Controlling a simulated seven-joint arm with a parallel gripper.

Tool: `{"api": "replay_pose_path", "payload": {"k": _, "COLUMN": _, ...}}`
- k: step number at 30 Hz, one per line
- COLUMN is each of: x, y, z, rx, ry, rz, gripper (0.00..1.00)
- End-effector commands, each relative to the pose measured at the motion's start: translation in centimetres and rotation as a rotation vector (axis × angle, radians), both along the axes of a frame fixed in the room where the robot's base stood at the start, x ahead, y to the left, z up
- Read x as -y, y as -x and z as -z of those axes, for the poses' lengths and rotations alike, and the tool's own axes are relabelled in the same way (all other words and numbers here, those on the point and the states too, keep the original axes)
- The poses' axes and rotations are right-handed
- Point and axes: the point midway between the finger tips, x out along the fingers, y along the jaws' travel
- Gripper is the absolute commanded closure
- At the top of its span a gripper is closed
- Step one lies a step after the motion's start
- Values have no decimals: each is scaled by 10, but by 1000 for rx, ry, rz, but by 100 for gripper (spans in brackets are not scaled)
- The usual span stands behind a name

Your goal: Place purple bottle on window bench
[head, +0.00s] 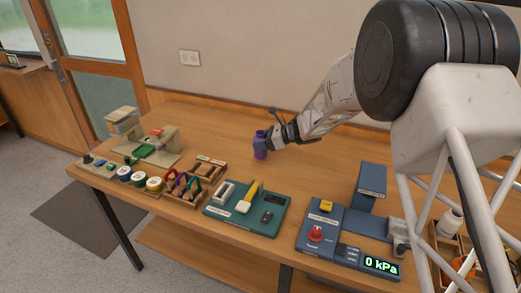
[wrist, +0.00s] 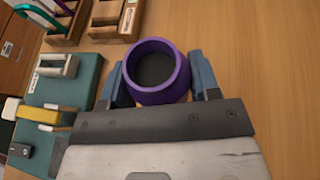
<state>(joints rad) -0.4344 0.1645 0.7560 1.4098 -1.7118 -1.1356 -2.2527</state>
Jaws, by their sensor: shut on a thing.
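The purple bottle (head: 260,146) is upright at the middle of the wooden workbench in the head view. My gripper (head: 266,143) is shut around it from the right side. In the wrist view the purple bottle (wrist: 157,72) shows from above as a round purple rim with a dark inside, between the two blue-grey fingers of my gripper (wrist: 160,80). I cannot tell whether the bottle's base touches the bench top. No bench is clearly marked as the window bench; a wooden counter (head: 30,97) stands by the glazed door and window at the far left.
The workbench (head: 215,125) holds a green tray with tools (head: 247,208), a wooden rack of carabiners (head: 182,188), tape rolls (head: 138,178) and a blue pressure device (head: 340,240) along its front. A dark mat (head: 75,215) lies on the floor.

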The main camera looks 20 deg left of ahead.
Motion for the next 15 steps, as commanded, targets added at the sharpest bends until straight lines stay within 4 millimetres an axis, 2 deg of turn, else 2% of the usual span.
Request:
{"api": "replay_pose_path", "payload": {"k": 5, "x": 0, "y": 0, "z": 3, "rx": 0, "ry": 0, "rz": 0, "gripper": 73}}
{"api": "replay_pose_path", "payload": {"k": 15, "x": 0, "y": 0, "z": 35, "rx": -1, "ry": 1, "rz": -1, "gripper": 73}}
